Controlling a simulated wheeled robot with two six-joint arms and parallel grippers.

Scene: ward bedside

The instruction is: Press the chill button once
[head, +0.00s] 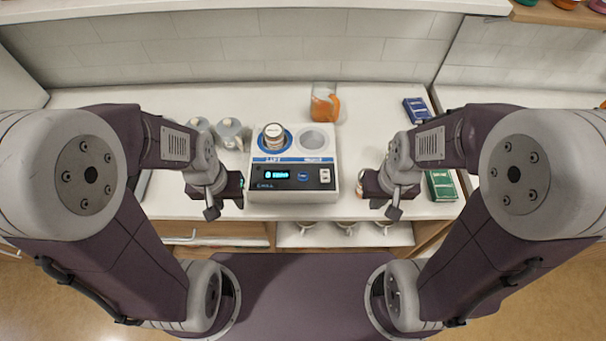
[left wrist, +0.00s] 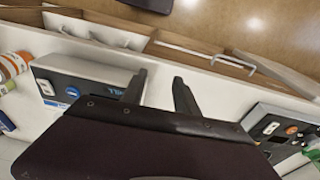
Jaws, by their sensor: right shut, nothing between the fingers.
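The white appliance (head: 290,198) stands in the middle of the counter, with a dark front panel carrying a lit blue display (head: 277,174), a round blue button (head: 303,176) and a pale switch (head: 325,176). Small lettering at the panel's lower left looks like "CHILL". My left gripper (head: 241,190) is just left of the appliance. In the left wrist view its two fingers (left wrist: 160,78) are apart with nothing between them; the appliance (left wrist: 90,72) and its blue button (left wrist: 73,91) show to the left. My right gripper (head: 366,190) is shut and empty, right of the appliance.
An orange pitcher (head: 325,106) stands behind, grey vessels (head: 230,130) at left, a green box (head: 440,185) at right. Another panel with an orange button (left wrist: 291,130) shows in the left wrist view.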

